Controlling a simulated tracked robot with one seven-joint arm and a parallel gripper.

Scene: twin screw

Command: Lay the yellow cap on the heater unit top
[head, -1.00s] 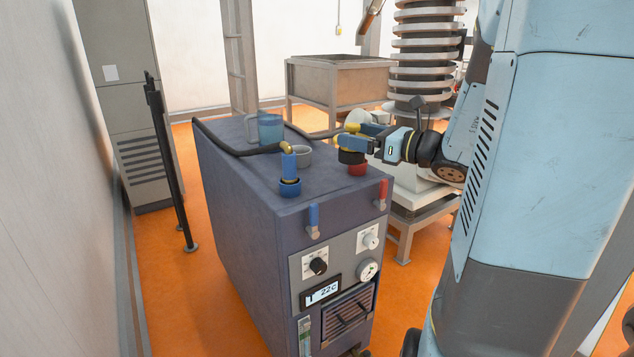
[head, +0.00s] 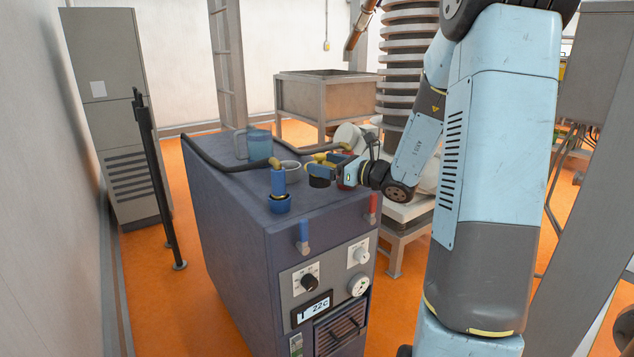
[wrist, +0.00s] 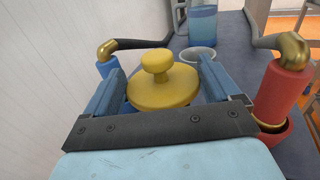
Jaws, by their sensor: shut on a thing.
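The yellow cap (wrist: 165,88) is a round disc with a knob on top; in the wrist view it sits upright between the two blue fingers of my gripper (wrist: 160,75). My gripper is shut on it. In the head view my gripper (head: 322,170) is low over the front part of the heater unit top (head: 235,185), between the blue and red hose fittings. A yellow bit of the cap (head: 319,157) shows above the fingers, with a dark part below. I cannot tell whether the cap touches the top.
The blue fitting (head: 279,188) stands left of my gripper and the red fitting (wrist: 285,90) close on its right, both with hoses. A pale cup (head: 291,167) and a blue jug (head: 259,144) stand behind. The top's left side is clear.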

